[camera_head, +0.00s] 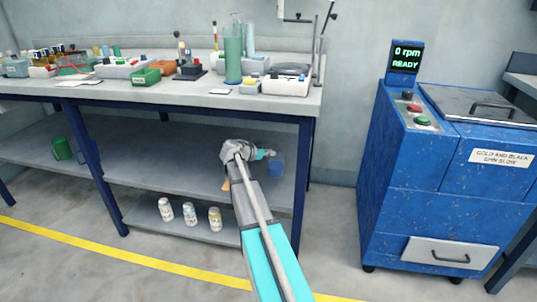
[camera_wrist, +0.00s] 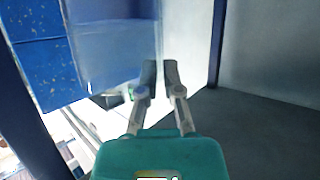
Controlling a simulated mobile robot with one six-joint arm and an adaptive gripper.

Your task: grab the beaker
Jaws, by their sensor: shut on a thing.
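The beaker (camera_head: 277,167) is a small, clear blue vessel over the middle shelf of the bench, at the end of my arm in the head view. In the wrist view, the beaker (camera_wrist: 112,55) is a large see-through blue shape at the upper left, with its right edge reaching the fingertips. My gripper (camera_wrist: 160,72) has its two grey fingers close together, shut on the beaker's edge. In the head view, my gripper (camera_head: 268,154) is small, beside the beaker's top. I cannot tell whether the beaker's base touches the shelf.
The middle shelf (camera_head: 150,165) is mostly bare, under a crowded bench top (camera_head: 190,96). A dark blue bench leg (camera_head: 301,185) stands close right of the beaker. Several bottles (camera_head: 190,213) stand on the low shelf. A blue machine (camera_head: 400,190) stands right, across open floor.

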